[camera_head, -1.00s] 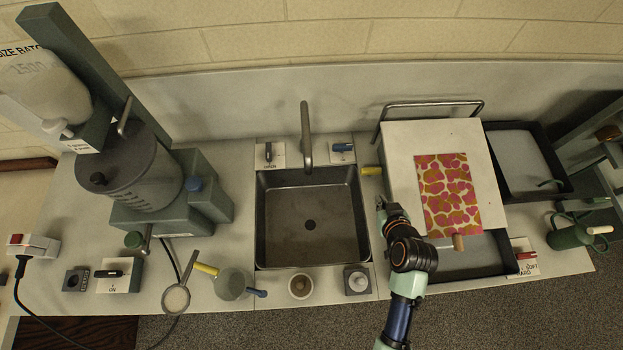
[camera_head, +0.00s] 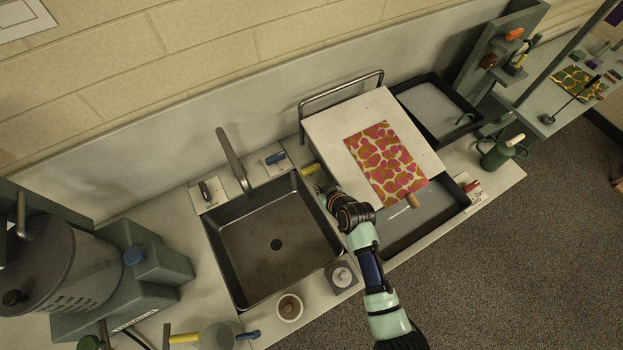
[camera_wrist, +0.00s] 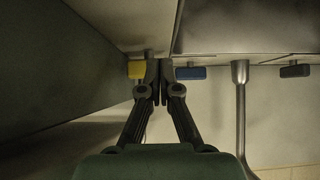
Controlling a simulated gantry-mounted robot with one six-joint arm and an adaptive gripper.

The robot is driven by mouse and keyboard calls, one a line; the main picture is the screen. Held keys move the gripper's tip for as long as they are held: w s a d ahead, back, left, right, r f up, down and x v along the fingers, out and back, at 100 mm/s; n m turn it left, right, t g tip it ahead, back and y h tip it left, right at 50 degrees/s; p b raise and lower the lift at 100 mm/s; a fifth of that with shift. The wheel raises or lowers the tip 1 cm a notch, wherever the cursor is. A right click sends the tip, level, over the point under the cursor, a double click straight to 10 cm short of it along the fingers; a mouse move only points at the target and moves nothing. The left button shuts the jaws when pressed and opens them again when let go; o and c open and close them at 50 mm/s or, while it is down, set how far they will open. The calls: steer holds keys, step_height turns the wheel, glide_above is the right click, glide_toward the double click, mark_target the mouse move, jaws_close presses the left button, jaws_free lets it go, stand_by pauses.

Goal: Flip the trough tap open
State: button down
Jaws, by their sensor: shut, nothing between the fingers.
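My gripper (camera_head: 322,190) is shut and empty, low between the right rim of the sink and the white board. A yellow lever (camera_head: 310,169) sticks out from the board's left side, just beyond the fingertips. In the wrist view the closed fingertips (camera_wrist: 162,68) are right beside the yellow lever (camera_wrist: 136,70), on its right; I cannot tell whether they touch. A blue lever (camera_wrist: 191,73) is just right of the fingers; it also shows on a white plate behind the sink (camera_head: 274,158). Which lever is the trough tap is not readable.
The grey sink (camera_head: 227,260) is empty, with a tall spout (camera_head: 232,160) and a black lever (camera_head: 206,190) behind it. The white board (camera_head: 325,129) carries a pink patterned sheet (camera_head: 385,163). A small pot (camera_head: 289,308) and a grey box (camera_head: 341,279) stand in front.

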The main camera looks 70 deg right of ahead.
mark_target(307, 176)
steer(key=w+d, duration=0.1)
steer(key=w, duration=0.1)
steer(key=w+d+f, duration=0.1)
steer(key=w+d, duration=0.1)
steer(key=shift+d, duration=0.15)
